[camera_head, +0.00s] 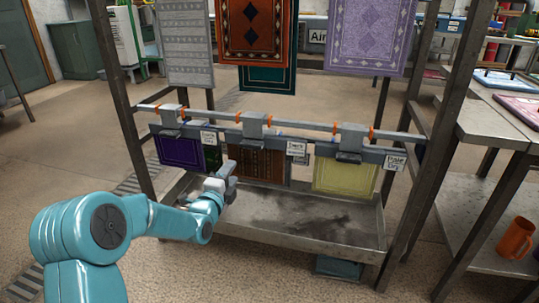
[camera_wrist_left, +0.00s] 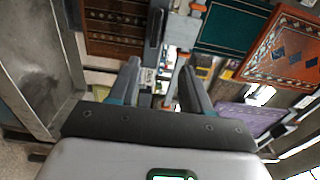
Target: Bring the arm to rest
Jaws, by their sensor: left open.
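My left arm comes in from the lower left in the head view. Its gripper (camera_head: 229,176) is in front of the lower rail of a metal rack, near the brown patterned rug (camera_head: 263,165). In the left wrist view the two fingers (camera_wrist_left: 160,82) stand apart with nothing held between them. The brown rug also shows at the top left there (camera_wrist_left: 114,22). I cannot tell whether the gripper touches the rug or the rail. My right gripper is in neither view.
A purple rug (camera_head: 178,151) and a yellow rug (camera_head: 344,177) hang from the labelled lower rail (camera_head: 320,152). A metal tray (camera_head: 320,225) lies below. Larger rugs hang above, including a lilac one (camera_head: 368,35). An orange mug (camera_head: 516,238) stands on the right shelf.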

